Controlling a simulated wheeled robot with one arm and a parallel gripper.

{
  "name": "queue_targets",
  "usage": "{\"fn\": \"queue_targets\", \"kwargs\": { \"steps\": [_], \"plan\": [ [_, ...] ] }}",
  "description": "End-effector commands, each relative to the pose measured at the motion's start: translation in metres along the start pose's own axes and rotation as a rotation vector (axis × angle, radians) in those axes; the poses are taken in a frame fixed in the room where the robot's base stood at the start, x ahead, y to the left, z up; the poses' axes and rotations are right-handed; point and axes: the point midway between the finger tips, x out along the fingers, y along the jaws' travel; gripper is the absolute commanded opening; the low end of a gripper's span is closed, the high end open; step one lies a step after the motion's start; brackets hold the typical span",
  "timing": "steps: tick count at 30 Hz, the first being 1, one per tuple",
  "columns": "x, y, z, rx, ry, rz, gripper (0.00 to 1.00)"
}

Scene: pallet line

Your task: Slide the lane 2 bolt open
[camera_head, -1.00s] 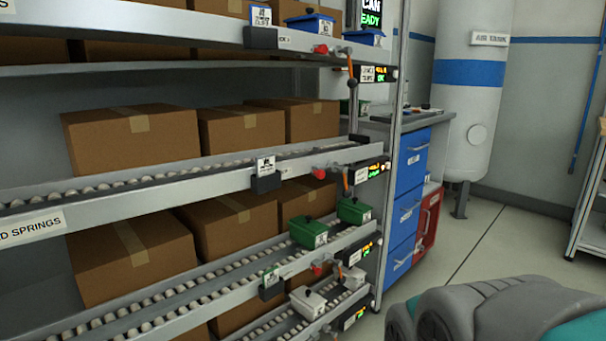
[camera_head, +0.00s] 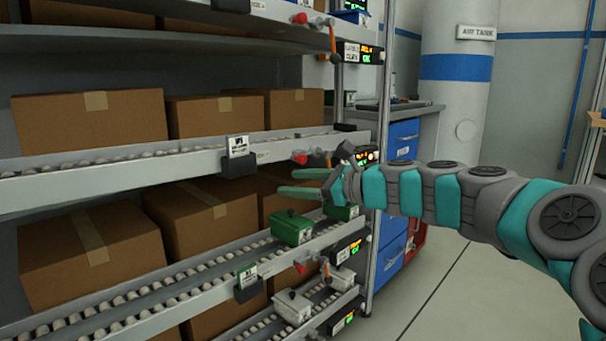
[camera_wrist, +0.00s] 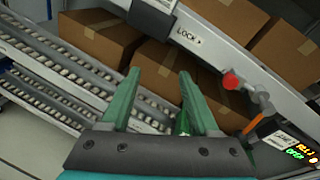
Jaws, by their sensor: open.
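A red bolt knob (camera_head: 299,157) sits at the right end of the middle shelf rail, just above my gripper (camera_head: 296,182). It also shows in the wrist view (camera_wrist: 231,80), to the right of a "LOCK" label (camera_wrist: 188,38), with an orange handle (camera_wrist: 262,98) beside it. Similar red knobs are on the upper rail (camera_head: 299,18) and the lower rail (camera_head: 300,267). Lane numbers are too small to read, so I cannot tell which knob is lane 2. My gripper is open, its green fingers apart and empty, below and left of the knob in the wrist view.
Cardboard boxes (camera_head: 89,131) fill the shelves. A green bin (camera_head: 292,228) stands on the roller lane below my gripper, and a grey bin (camera_head: 292,306) stands lower. A lane display (camera_wrist: 300,150) is right of the handle. Open floor (camera_head: 455,290) lies at the right.

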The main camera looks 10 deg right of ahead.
Motion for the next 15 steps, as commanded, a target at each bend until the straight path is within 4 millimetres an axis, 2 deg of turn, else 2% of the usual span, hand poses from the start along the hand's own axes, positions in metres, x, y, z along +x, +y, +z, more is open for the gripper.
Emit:
{"fn": "queue_targets", "kwargs": {
  "steps": [1, 3, 6, 11, 15],
  "plan": [
    [-0.006, -0.03, -0.012, 0.104, -0.034, -0.066, 0.61],
    [-0.016, -0.062, -0.021, 0.224, -0.071, -0.136, 0.61],
    [-0.028, -0.09, -0.028, 0.322, -0.108, -0.197, 0.61],
    [-0.024, -0.101, -0.029, 0.363, -0.123, -0.216, 0.61],
    [-0.004, -0.103, -0.029, 0.361, -0.12, -0.21, 0.61]
  ]
}}
